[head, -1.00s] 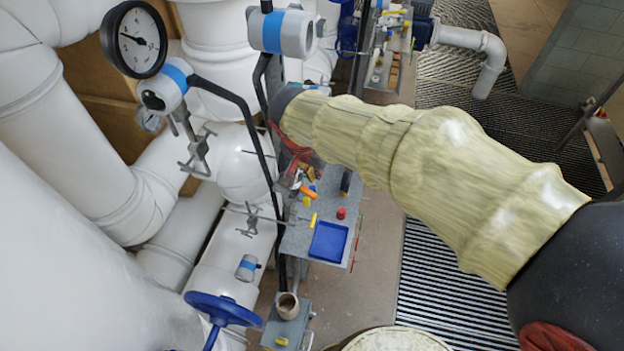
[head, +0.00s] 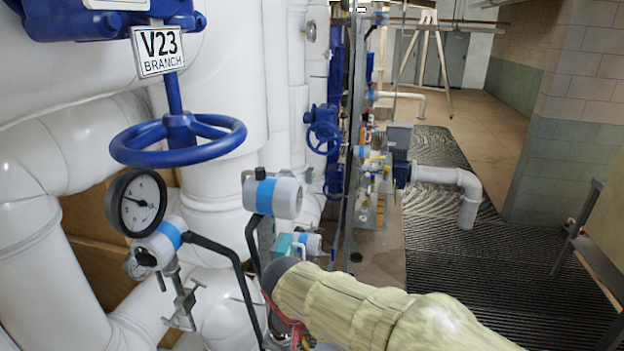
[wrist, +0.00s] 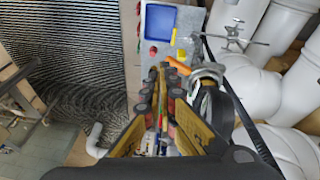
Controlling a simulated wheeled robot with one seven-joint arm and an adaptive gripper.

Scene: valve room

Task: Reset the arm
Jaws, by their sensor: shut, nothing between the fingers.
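My arm in a pale yellow sleeve crosses the bottom of the head view and reaches toward the pipes at the left. My gripper (wrist: 163,72) shows in the wrist view with its yellow and dark fingers brought together at the tips, with nothing held between them. In the head view the gripper is mostly hidden behind my own arm at the bottom edge. In the wrist view the fingertips appear in front of a grey shelf (wrist: 195,18), close to an orange-handled item (wrist: 178,65); I cannot tell whether they touch.
A black-rimmed gauge (head: 137,203), a blue-banded transmitter (head: 273,196) and dark tubing are close to my arm. A blue handwheel (head: 178,138) hangs below the V23 sign (head: 158,50). A blue tray (wrist: 163,25) sits on the shelf. Open ribbed flooring (head: 440,270) is at the right.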

